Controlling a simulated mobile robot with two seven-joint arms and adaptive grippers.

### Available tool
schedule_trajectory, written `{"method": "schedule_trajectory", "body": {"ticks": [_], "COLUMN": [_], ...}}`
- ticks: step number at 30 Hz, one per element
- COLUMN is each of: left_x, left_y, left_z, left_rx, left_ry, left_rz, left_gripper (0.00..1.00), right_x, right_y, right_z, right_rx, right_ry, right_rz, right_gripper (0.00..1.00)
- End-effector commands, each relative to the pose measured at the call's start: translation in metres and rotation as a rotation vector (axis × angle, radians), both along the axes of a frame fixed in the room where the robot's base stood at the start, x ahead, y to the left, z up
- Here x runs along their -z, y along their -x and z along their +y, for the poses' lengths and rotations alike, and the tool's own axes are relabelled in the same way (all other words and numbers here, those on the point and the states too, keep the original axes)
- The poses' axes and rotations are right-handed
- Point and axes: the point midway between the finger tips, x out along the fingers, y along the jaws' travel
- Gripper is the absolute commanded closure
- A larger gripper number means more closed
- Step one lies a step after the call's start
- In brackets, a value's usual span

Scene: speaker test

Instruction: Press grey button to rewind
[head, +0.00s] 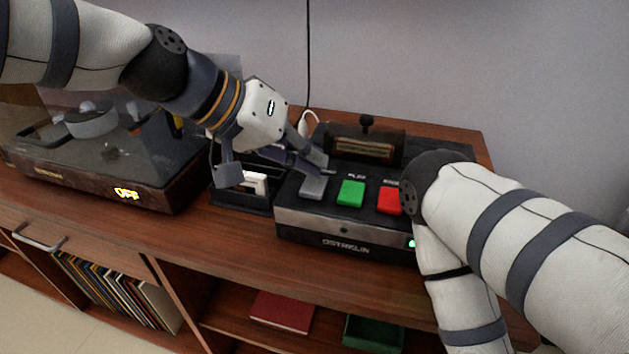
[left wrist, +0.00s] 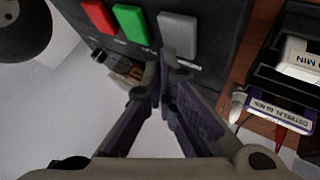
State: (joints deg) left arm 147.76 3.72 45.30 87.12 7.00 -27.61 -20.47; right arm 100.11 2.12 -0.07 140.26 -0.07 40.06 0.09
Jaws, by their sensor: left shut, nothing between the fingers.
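The black tape player (head: 340,225) stands on the wooden cabinet in the head view. Its top carries a grey button (head: 313,187), a green button (head: 351,193) and a red button (head: 390,201) in a row. The grey button also shows in the left wrist view (left wrist: 179,34). My left gripper (head: 322,164) is shut and empty, its fingertips close behind the grey button. In the left wrist view its closed tips (left wrist: 167,58) lie just beside the grey button's edge; I cannot tell if they touch. My right gripper is out of view; my right arm covers the player's right end.
A cassette holder (head: 243,195) with tapes stands left of the player. A turntable (head: 95,150) with a clear cover and a lit "OFF" display is further left. A tape slot (head: 366,146) rises at the player's back. Records (head: 115,285) fill a lower shelf.

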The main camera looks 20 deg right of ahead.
Motion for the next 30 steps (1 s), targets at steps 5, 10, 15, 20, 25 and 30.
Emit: {"method": "schedule_trajectory", "body": {"ticks": [5, 10, 15, 20, 25, 30], "left_x": [0.0052, 0.0052, 0.006, 0.0078, 0.0099, 0.012], "left_y": [0.0003, 0.0002, 0.0001, 0.0, -0.0001, 0.0], "left_z": [0.0, 0.0001, 0.0001, 0.0001, 0.0001, 0.0001], "left_rx": [0.0, 0.0, 0.0, 0.0, 0.0, 0.0], "left_ry": [0.0, 0.0, 0.0, 0.0, 0.0, 0.0], "left_rz": [0.002, 0.0, 0.0, 0.0, 0.0, 0.0], "left_gripper": [1.0, 1.0, 1.0, 1.0, 1.0, 1.0], "right_x": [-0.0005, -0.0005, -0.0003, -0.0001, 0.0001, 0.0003], "right_y": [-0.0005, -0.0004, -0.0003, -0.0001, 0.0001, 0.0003], "right_z": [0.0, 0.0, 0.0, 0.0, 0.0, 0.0], "right_rx": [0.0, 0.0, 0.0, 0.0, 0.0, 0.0], "right_ry": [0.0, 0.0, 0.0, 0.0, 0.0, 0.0], "right_rz": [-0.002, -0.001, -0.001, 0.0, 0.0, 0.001], "right_gripper": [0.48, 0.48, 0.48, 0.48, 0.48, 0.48]}}
